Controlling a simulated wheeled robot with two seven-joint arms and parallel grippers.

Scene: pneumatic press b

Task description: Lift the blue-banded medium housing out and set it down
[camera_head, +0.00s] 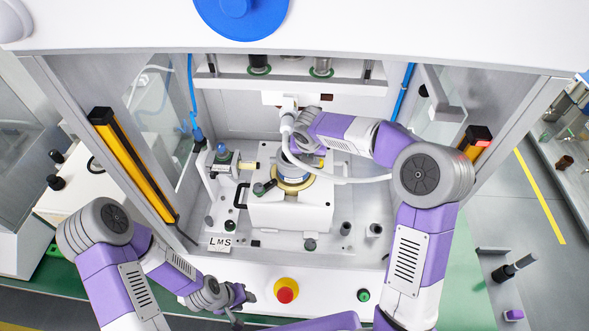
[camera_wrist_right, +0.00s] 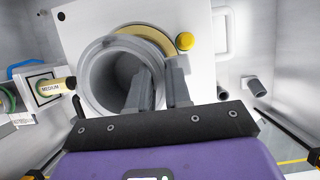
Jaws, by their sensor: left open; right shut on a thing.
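The medium housing (camera_wrist_right: 97,70) is a grey hollow cylinder in the right wrist view. In the head view its side (camera_head: 291,171) shows only partly below my right wrist, at the brass ring (camera_head: 293,186) of the white fixture block (camera_head: 262,214). My right gripper (camera_wrist_right: 162,78) is shut on the housing's wall, with one finger in the bore and one outside. The blue band is hardly visible. My left gripper (camera_head: 241,302) is open and empty, low in front of the press.
A brass piece marked MEDIUM (camera_wrist_right: 52,89) stands beside the fixture. The press head (camera_head: 290,80) hangs above, behind my right wrist. Yellow light-curtain posts (camera_head: 132,165) flank the opening. A red emergency button (camera_head: 286,290) sits on the front ledge.

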